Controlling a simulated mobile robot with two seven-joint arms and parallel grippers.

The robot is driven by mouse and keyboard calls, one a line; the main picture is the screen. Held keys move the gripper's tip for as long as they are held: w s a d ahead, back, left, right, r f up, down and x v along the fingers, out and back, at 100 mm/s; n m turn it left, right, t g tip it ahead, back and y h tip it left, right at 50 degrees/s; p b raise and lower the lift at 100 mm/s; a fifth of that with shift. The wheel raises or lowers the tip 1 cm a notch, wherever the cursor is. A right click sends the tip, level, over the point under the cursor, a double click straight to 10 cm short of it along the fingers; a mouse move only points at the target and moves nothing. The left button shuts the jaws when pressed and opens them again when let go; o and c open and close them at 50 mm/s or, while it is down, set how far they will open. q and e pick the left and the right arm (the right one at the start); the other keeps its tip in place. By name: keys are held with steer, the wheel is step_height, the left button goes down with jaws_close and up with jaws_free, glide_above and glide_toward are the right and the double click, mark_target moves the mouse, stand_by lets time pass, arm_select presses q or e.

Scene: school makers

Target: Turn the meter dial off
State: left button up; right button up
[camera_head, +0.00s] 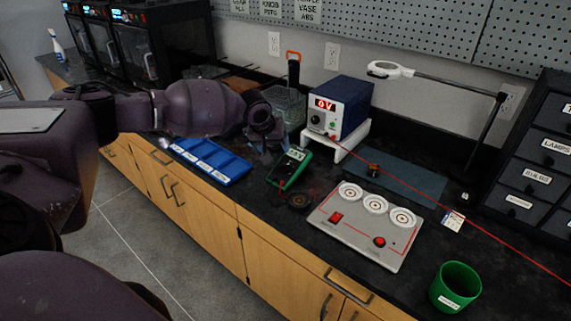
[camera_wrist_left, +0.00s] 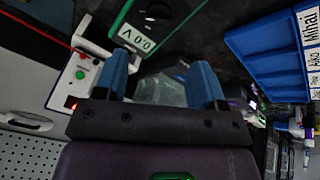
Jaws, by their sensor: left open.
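The green meter (camera_head: 275,180) lies on the dark worktop, with its small lit display at its far end. It also shows in the left wrist view at the top (camera_wrist_left: 126,28), with the display (camera_wrist_left: 137,38) seen upside down and part of a dark round dial (camera_wrist_left: 158,11) at the frame edge. My left gripper (camera_head: 270,150) is just left of the meter's display end, above the worktop. In the left wrist view its two blue fingers (camera_wrist_left: 161,68) are apart with nothing between them. My right gripper is not in view.
A blue power supply (camera_head: 354,105) on a white stand is right behind the meter. A blue sectioned tray (camera_head: 235,176) lies to the left. A red lead runs right, past a white circuit board (camera_head: 350,240). A green cup (camera_head: 456,287) stands near the front edge.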

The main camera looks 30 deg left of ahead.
mark_target(285, 164)
arm_select(q)
steer(key=b+x, duration=0.2)
steer(key=x, duration=0.6)
steer(key=shift+d+f, duration=0.2)
steer(key=shift+w+f+b, duration=0.35)
steer(key=shift+w+f, duration=0.05)
steer(key=shift+f, duration=0.2)
